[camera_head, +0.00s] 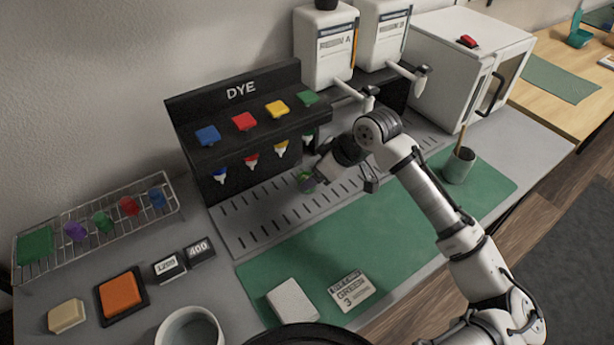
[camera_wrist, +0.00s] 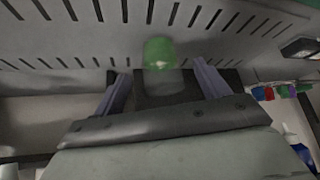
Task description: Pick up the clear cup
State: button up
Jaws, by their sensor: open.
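The cup (camera_head: 305,181) stands on the slotted grey tray under the dye rack's right end, and green shows in it. It looks small and is partly covered by my gripper in the head view. In the wrist view the cup (camera_wrist: 160,53) shows as a green round with a faint clear wall, centred ahead of and between my fingers. My gripper (camera_wrist: 161,72) is open, one finger to each side of the cup. I cannot tell whether either finger touches it. In the head view my gripper (camera_head: 322,174) is low over the tray, just right of the cup.
The black DYE rack (camera_head: 185,118) with coloured buttons and nozzles rises close behind. White dispensers (camera_head: 327,45) stand behind right, their taps near my arm. A grey pot (camera_head: 459,165) stands on the green mat (camera_head: 400,235). A wire rack (camera_head: 100,240) holds coloured cups at left.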

jog(key=p+x, duration=0.1)
jog(key=x, duration=0.3)
jog(key=shift+w+a+f, duration=0.1)
jog(key=shift+a+f, duration=0.05)
jog(key=shift+a, duration=0.1)
jog(key=c, duration=1.2)
jog(key=shift+o, duration=0.2)
jog(key=shift+r+p, duration=0.35)
